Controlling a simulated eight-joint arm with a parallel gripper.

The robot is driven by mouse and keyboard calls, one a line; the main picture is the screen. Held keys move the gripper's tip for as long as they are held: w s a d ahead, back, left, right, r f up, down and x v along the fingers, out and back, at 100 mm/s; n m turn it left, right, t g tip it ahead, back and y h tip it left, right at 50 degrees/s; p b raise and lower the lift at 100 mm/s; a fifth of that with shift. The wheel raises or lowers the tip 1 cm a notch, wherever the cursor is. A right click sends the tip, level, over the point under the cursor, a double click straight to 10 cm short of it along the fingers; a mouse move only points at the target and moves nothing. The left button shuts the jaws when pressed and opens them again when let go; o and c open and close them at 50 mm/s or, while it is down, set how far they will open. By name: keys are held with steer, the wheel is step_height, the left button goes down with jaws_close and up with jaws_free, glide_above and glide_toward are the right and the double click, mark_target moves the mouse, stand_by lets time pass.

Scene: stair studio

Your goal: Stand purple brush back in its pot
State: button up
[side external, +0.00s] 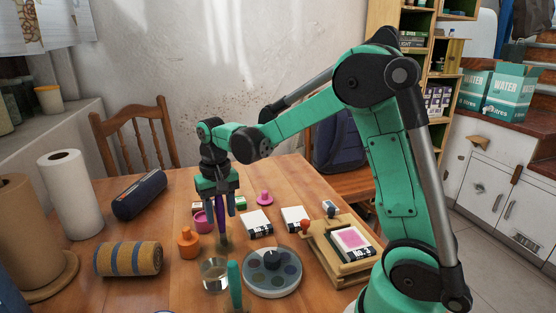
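My gripper (220,208) points straight down over the table, left of the middle. The purple brush (220,212) stands upright between its fingers, and the gripper appears shut on it. The brush's brownish lower end shows below the fingertips, behind and above the clear glass pot (214,274) in the picture. A small pink pot (203,222) stands just left of the brush. I cannot tell which of these is the brush's pot, or how far the brush end is from the table.
A round paint palette (272,284) and an upright green object (235,285) stand at the front. White boxes (257,223) and a wooden press (340,270) are right. A paper roll (70,195) stands far left.

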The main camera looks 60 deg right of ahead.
stand_by(0.3)
step_height(320, 180, up, 12)
steer(key=shift+f, duration=0.25)
steer(key=shift+r, duration=0.25)
steer(key=shift+s+a+r, duration=0.15)
steer(key=shift+s+a, duration=0.05)
steer(key=s+a+f+n+t, duration=0.6)
steer(key=s+t, duration=0.1)
steer(key=s, duration=0.1)
steer(key=shift+s+a+f, duration=0.2)
steer(key=shift+a+f, duration=0.1)
